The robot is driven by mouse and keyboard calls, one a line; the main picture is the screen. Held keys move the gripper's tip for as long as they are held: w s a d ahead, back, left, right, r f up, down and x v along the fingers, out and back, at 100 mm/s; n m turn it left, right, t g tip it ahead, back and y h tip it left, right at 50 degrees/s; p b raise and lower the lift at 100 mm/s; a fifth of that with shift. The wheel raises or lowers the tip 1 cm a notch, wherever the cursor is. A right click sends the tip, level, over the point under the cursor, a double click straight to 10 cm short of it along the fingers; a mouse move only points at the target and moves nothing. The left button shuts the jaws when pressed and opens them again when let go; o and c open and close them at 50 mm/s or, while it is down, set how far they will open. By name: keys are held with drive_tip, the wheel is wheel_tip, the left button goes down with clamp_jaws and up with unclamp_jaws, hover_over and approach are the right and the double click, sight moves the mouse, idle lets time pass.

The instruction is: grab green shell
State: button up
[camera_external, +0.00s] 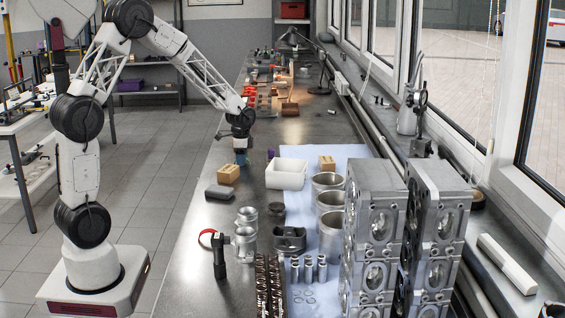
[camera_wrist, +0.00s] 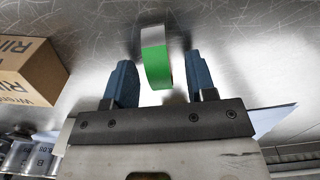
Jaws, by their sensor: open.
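The green shell (camera_wrist: 157,68) is a thin curved piece, green on its lower part and grey at its top, seen in the wrist view above the metal bench. My gripper (camera_wrist: 160,80) is open, with one blue finger on each side of the shell and a visible gap on both sides. In the external view my gripper (camera_external: 240,146) points down low over the bench, near its left edge. A small green patch shows at its fingers there, too small to make out the shell's shape.
A cardboard box (camera_wrist: 30,68) stands left of my gripper in the wrist view, and the box (camera_external: 228,173) is close by in the external view.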

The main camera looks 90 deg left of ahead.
idle(0.4)
clamp_jaws()
drive_tip(key=shift+r, duration=0.2)
drive_tip(key=shift+r, duration=4.85)
